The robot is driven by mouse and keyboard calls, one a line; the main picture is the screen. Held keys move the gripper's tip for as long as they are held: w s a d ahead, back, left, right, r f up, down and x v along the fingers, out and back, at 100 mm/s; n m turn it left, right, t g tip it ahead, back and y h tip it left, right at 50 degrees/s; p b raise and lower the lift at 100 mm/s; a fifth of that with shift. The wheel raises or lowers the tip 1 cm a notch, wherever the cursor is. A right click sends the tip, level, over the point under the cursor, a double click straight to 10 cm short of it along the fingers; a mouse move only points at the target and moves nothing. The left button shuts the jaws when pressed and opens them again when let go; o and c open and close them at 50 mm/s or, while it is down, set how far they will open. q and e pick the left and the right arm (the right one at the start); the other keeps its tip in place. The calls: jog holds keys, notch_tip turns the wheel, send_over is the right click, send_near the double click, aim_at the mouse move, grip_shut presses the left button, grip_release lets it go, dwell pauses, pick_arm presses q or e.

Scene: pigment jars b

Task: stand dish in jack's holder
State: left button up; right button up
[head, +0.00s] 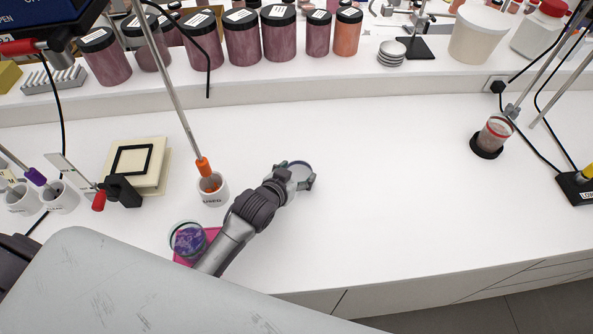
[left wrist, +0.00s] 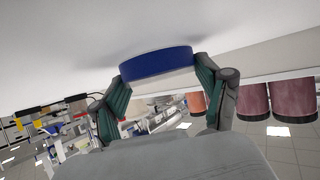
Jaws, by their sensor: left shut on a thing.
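My left gripper (head: 300,181) is shut on a small round dish (head: 299,167) over the middle of the white bench. In the left wrist view the dish (left wrist: 156,62) shows a blue side between the two green-padded fingers (left wrist: 160,84); that picture looks upside down. I cannot tell whether the dish touches the bench. A round black holder (head: 487,151) at the right has a clear, red-rimmed dish or cup with reddish contents tilted in it. I cannot tell which holder is jack's. My right gripper is not in view.
A clear dish with purple contents (head: 188,238) lies on a pink piece (head: 212,234) beside my left forearm. A labelled white cup (head: 213,192) with an orange-tipped rod stands near. Pigment jars (head: 242,38) line the back ledge. The bench between my gripper and the black holder is clear.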

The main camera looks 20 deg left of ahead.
pick_arm(q)
jog(key=shift+f, duration=0.1)
jog(key=o, duration=0.8)
